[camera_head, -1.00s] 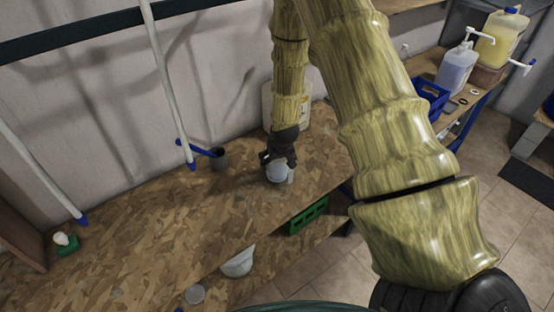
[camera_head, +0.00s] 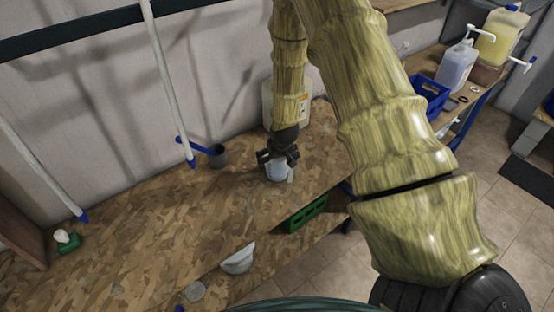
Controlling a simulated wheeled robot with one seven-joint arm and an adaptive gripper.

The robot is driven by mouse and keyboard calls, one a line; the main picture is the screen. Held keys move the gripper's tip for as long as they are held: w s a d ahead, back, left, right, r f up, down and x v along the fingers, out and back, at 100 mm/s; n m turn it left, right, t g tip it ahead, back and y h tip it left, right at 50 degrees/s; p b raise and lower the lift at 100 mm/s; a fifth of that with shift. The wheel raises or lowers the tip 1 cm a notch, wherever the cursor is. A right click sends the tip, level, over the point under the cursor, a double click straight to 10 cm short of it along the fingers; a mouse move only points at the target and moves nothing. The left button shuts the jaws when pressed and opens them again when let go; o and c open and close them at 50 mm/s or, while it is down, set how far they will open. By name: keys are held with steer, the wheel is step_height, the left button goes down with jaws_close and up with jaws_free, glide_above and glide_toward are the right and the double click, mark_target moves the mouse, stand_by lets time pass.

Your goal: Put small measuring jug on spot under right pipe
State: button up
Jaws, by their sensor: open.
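A small pale jug (camera_head: 277,174), which looks like the small measuring jug, stands upright on the wooden bench right of centre. My gripper (camera_head: 278,158) points down at its top with fingers spread open. The fingers hide part of the rim, and I cannot tell whether they touch it. The right pipe (camera_head: 168,85) is white and comes down the wall to a blue tip (camera_head: 190,163), left of the jug. No marked spot shows on the bench under this tip.
A dark grey cup (camera_head: 218,158) stands between the right pipe and the jug, near a blue handle (camera_head: 191,145). A pale canister (camera_head: 267,103) stands behind my arm. The left pipe (camera_head: 40,175) ends near a green-based item (camera_head: 68,243).

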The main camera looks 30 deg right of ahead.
steer(key=shift+r, duration=0.2)
steer(key=b+v, duration=0.3)
steer(key=v, duration=0.9)
